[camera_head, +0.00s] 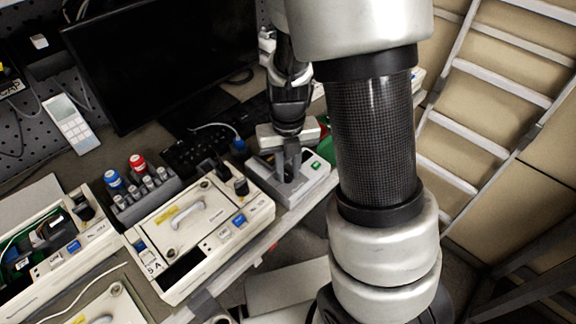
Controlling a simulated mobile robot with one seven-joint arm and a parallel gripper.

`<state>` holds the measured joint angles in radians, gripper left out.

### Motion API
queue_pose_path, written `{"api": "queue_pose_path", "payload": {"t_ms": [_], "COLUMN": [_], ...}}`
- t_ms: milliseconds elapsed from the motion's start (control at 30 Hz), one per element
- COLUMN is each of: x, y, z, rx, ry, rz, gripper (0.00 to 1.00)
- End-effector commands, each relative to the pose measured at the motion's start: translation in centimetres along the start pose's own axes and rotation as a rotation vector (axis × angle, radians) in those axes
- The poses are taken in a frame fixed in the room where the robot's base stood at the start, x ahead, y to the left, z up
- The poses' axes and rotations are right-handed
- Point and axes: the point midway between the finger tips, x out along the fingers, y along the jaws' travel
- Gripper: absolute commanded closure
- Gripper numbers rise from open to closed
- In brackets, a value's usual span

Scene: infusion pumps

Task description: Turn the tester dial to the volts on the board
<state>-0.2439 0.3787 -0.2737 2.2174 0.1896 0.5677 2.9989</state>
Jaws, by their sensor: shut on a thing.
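The tester (310,182) is a pale box with a small green button, standing at the right end of the bench. My gripper (291,165) points down over the tester, with its fingers at the top of the box. It is shut on the tester dial, which is mostly hidden by the fingers, so its setting cannot be read. A green circuit board (30,262) shows inside an open pump housing at the far left. No voltage marking is legible on it from here.
A closed pump (185,228) with a handle and blue buttons stands left of the tester. Behind it is a rack (146,200) with blue and red caps. A dark monitor (160,60) and keyboard (190,150) stand at the back. A ladder (480,90) is at right.

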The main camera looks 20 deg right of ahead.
Motion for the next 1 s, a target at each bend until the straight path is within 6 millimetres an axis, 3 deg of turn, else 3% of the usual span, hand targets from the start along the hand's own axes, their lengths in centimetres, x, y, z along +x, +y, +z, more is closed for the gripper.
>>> {"api": "queue_pose_path", "payload": {"t_ms": [933,967,1000], "x": [-0.35,-0.18,-0.13], "y": [0.14,0.14,0.14], "z": [0.2,0.22,0.21], "rx": [0.171,0.172,0.172], "ry": [-0.005,-0.005,-0.006], "rz": [0.001,0.002,0.002], "gripper": [1.0,0.77,0.7]}}
